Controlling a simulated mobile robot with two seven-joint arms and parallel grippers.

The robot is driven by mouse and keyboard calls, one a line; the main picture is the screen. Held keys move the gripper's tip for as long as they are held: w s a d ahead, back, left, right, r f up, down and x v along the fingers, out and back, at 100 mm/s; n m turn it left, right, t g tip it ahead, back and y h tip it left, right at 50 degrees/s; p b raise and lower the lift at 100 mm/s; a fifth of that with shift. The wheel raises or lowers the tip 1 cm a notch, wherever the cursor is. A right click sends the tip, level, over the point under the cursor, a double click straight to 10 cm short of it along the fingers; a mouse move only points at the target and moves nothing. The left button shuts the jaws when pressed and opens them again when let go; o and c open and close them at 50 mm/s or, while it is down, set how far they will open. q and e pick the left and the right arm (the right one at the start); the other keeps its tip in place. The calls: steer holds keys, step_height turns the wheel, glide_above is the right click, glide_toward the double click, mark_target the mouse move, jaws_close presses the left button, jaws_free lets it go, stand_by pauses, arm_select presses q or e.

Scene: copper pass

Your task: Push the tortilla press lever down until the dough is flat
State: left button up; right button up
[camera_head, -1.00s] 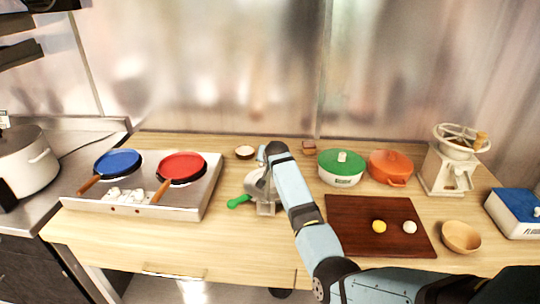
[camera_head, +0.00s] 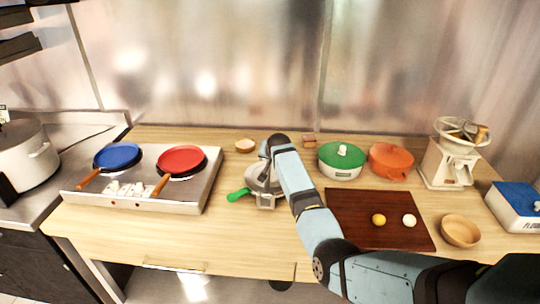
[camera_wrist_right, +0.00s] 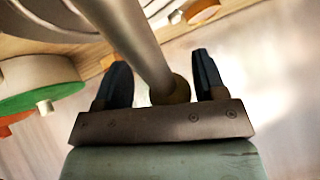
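In the right wrist view, a grey metal lever rod (camera_wrist_right: 138,45) runs between the two dark fingers of my right gripper (camera_wrist_right: 162,80). Its rounded brownish end sits near the palm. The fingers are apart, with a gap on each side of the rod. Any dough inside the press is hidden. My left gripper is not in view.
A stove with blue (camera_head: 118,156) and red (camera_head: 182,160) pans is left of the press. A green-lidded pot (camera_head: 341,160), an orange pot (camera_head: 391,161) and a brown board (camera_head: 350,212) with yellow and white balls are right. A small bowl (camera_head: 245,146) stands behind.

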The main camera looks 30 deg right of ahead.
steer(key=shift+a+r, duration=0.1)
steer(key=shift+s+a+r, duration=0.15)
steer(key=shift+r, duration=0.15)
steer(key=v, duration=1.3)
steer(key=shift+b, duration=0.4)
